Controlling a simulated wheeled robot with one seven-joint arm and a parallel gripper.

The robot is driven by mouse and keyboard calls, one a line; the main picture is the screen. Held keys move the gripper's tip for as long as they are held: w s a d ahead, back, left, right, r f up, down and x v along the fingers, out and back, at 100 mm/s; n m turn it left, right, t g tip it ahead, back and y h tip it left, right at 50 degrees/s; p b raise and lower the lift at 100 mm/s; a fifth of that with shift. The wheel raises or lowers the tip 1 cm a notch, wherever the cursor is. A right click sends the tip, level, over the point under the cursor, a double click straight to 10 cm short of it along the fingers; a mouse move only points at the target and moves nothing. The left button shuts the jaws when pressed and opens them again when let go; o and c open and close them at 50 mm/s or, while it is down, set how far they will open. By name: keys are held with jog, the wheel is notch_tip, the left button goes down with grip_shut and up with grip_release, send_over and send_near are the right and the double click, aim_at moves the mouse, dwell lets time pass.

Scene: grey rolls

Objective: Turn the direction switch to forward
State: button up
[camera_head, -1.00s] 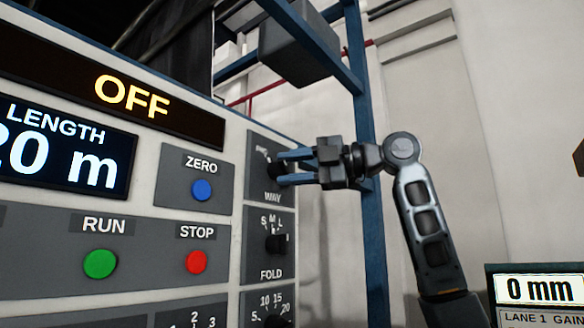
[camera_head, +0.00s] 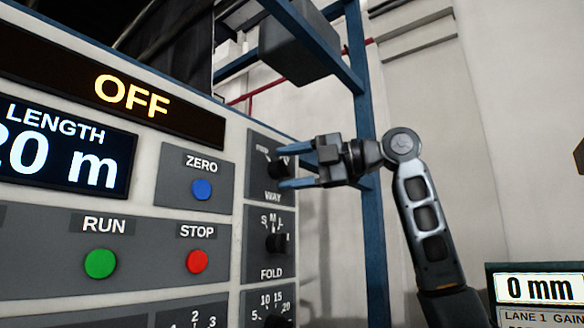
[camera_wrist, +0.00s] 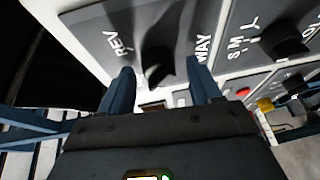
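The direction switch is a dark knob (camera_head: 276,168) on the grey panel marked WAY, at the right side of the console. In the wrist view the knob (camera_wrist: 160,68) lies between and just beyond the fingertips, with REV lettering to its left and WAY to its right. I cannot tell clearly which mark its pointer faces. My gripper (camera_head: 284,167) is open, its blue fingers one above and one below the knob in the head view. The fingers (camera_wrist: 160,76) look apart from the knob, but contact is hard to judge.
Below sits the FOLD knob (camera_head: 276,241), with another numbered knob (camera_head: 279,321) under it. To the left are the blue ZERO (camera_head: 202,190), red STOP (camera_head: 197,261) and green RUN (camera_head: 100,263) buttons. A blue frame post (camera_head: 373,250) stands behind my arm.

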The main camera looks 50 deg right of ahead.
jog(key=v, duration=0.7)
jog(key=shift+s+d+b, duration=0.15)
jog(key=shift+s+b, duration=0.2)
dwell(0.5)
